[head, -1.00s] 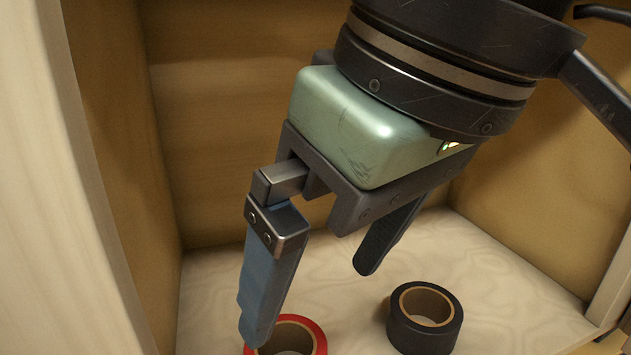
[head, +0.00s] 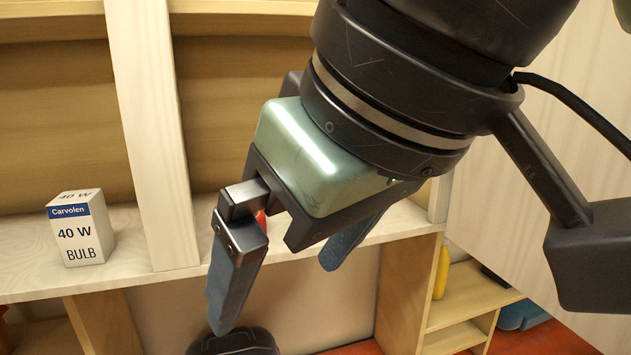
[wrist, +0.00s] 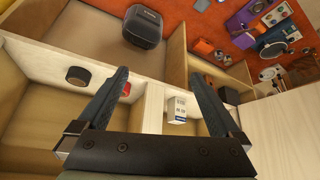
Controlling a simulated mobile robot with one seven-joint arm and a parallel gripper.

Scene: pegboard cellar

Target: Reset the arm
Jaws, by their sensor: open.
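My gripper (head: 275,295) hangs tilted in front of the shelf unit in the head view. Its two blue-grey fingers are spread apart with nothing between them. In the wrist view my gripper (wrist: 158,75) also shows open and empty. Most of my arm's end fills the upper middle and right of the head view. It hides part of the shelf behind it.
A white bulb box (head: 78,230) stands on the pale shelf (head: 125,262), left of an upright. A red roll (wrist: 126,90) and a black tape roll (wrist: 77,76) sit in a compartment. A black case (head: 235,342) lies below. A yellow bottle (head: 441,272) stands lower right.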

